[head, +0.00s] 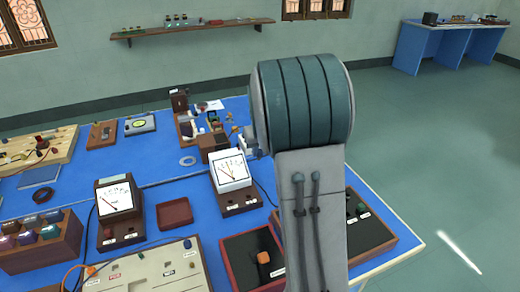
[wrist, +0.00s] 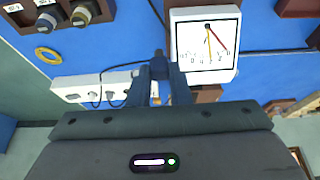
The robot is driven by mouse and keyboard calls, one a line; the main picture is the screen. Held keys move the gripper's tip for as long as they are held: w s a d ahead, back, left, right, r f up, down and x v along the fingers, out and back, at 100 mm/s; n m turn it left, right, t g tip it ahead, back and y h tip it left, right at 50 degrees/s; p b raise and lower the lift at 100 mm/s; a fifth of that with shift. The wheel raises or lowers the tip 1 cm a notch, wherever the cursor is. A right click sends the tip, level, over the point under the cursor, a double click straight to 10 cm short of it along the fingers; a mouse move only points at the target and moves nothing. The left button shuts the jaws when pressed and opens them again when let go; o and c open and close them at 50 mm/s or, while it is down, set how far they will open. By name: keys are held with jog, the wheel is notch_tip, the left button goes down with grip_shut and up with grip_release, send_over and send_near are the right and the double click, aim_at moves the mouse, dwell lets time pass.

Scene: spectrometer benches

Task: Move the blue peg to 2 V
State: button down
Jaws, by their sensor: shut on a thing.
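My gripper (wrist: 160,78) is shut on a small dark thing (wrist: 158,58) between its fingertips. The fingers hide most of it, and I cannot tell whether it is the blue peg. A dark cord passes close beside it. In the wrist view the tips are just left of a white-faced meter (wrist: 205,46) with a red and a yellow needle. In the head view my gripper (head: 248,143) is partly hidden by my arm, close behind the same meter (head: 231,168). I cannot make out a 2 V label.
A second meter (head: 116,200) stands left, beside a brown tray (head: 174,213). A wooden rack (head: 42,254) holds several coloured blocks at the left. A red-edged box (head: 253,258) with an orange knob sits in front. A white box (wrist: 85,87) with cords lies left in the wrist view.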

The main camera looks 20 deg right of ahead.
jog(key=shift+s+a+f+b, duration=0.5)
jog(key=shift+a+f+b, duration=0.3)
jog(key=shift+f, duration=1.45)
jog(key=shift+s+a+f+b, duration=0.45)
jog(key=shift+a+f+b, duration=0.3)
jog(key=shift+f, duration=1.55)
jog(key=shift+s+a+f+b, duration=0.5)
jog(key=shift+a+f+b, duration=0.3)
jog(key=shift+f, duration=1.45)
jog(key=c, duration=1.3)
grip_release()
jog(key=shift+o, duration=0.2)
jog(key=p+v, duration=0.1)
jog(key=v, duration=1.3)
jog(key=shift+a, duration=0.15)
